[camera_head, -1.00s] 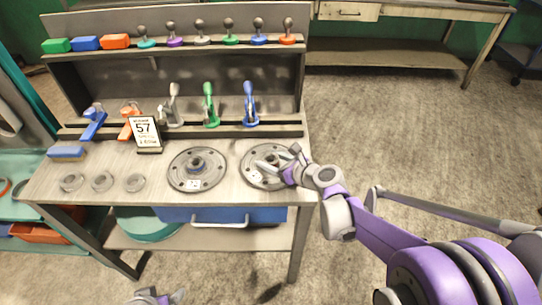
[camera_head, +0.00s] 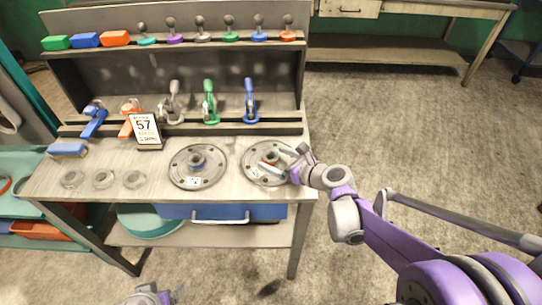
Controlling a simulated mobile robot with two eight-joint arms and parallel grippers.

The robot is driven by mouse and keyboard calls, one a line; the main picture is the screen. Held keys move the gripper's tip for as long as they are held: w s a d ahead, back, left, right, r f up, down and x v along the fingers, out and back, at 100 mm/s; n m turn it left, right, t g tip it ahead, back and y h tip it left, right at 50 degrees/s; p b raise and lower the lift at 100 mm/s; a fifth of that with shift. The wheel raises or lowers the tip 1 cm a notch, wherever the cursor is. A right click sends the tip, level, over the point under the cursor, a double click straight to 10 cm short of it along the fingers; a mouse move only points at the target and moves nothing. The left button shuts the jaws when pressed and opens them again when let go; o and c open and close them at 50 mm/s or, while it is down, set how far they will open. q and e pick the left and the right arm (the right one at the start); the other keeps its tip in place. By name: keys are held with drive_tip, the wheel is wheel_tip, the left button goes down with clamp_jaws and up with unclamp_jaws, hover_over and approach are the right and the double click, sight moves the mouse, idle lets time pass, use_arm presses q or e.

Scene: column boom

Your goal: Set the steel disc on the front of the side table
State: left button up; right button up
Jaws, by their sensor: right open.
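Two round grey steel discs with raised hubs and bolt holes lie flat on the workbench (camera_head: 225,183). One is the left disc (camera_head: 183,172); the other is the right disc (camera_head: 252,151), partly covered by my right gripper. I cannot tell which one the task means. My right gripper (camera_head: 277,160) is open, its fingers over the right part of that disc beside the hub; contact is unclear. Nothing is held in it. My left gripper (camera_head: 158,296) shows only partly at the bottom edge, away from the bench. I cannot tell which table is the side table.
Coloured clamps (camera_head: 210,103) stand along the back. Another table (camera_head: 410,12) stands at the far right, teal shelving (camera_head: 18,190) at the left. The floor on the right is clear.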

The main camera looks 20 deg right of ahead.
drive_tip(key=p+v, duration=0.1)
drive_tip(key=v, duration=0.8)
drive_tip(key=shift+s, duration=0.1)
drive_tip(key=shift+s+a+n, duration=0.1)
drive_tip(key=shift+s+n, duration=0.2)
drive_tip(key=s+a+f+n+g+h, duration=0.1)
drive_tip(key=s+a+f+n+g, duration=0.15)
drive_tip(key=s+n, duration=0.35)
drive_tip(key=s+a+f+n+g+h, duration=0.1)
drive_tip(key=s+a+f+n+g, duration=0.15)
drive_tip(key=n, duration=0.65)
drive_tip(key=s+d+f+n+g+h, duration=0.2)
drive_tip(key=s+n, duration=0.7)
drive_tip(key=n, duration=0.6)
drive_tip(key=shift+s+f+h, duration=0.35)
drive_tip(key=shift+f+h, duration=0.2)
drive_tip(key=shift+h, duration=0.45)
